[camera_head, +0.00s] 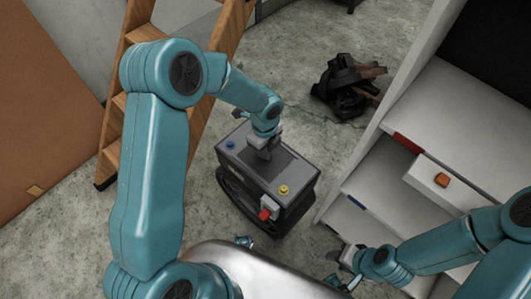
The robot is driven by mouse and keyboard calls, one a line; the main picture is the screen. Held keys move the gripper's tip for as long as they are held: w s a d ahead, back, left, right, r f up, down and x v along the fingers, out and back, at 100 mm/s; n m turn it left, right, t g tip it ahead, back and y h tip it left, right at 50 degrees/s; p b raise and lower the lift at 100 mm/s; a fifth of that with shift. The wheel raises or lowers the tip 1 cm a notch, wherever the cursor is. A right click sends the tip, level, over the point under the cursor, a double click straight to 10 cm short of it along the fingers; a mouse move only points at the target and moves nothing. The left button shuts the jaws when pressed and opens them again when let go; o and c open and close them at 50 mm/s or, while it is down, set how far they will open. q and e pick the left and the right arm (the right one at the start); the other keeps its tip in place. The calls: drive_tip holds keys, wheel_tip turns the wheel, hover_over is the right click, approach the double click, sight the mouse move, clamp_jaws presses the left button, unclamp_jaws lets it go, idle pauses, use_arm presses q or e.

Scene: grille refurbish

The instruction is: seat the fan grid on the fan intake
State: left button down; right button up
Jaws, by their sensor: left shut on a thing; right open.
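A dark box-shaped machine (238,160) stands on the floor in the middle, with a grey top, a blue knob (230,144), a yellow knob (283,189) and a red switch (265,214). My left gripper (265,152) points down over the top and is shut on a dark flat piece (272,169), which looks like the fan grid. The piece is at the machine's top; I cannot tell whether it touches. The fan intake is not distinguishable and may be hidden beneath it. My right gripper (345,270) is open, low at the right of the machine, beside the shelf.
A white shelf unit (400,105) with a drawer bearing an orange piece (441,180) stands at the right. A wooden ladder (112,150) stands behind my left arm. A black and brown heap (345,88) lies on the floor behind. Floor around the machine's left is clear.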

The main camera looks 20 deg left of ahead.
idle(0.4)
use_arm(q)
drive_tip(key=shift+c, duration=2.4)
unclamp_jaws()
drive_tip(key=shift+f, duration=0.1)
drive_tip(key=shift+r+p, duration=2.95)
drive_tip(key=shift+r, duration=0.6)
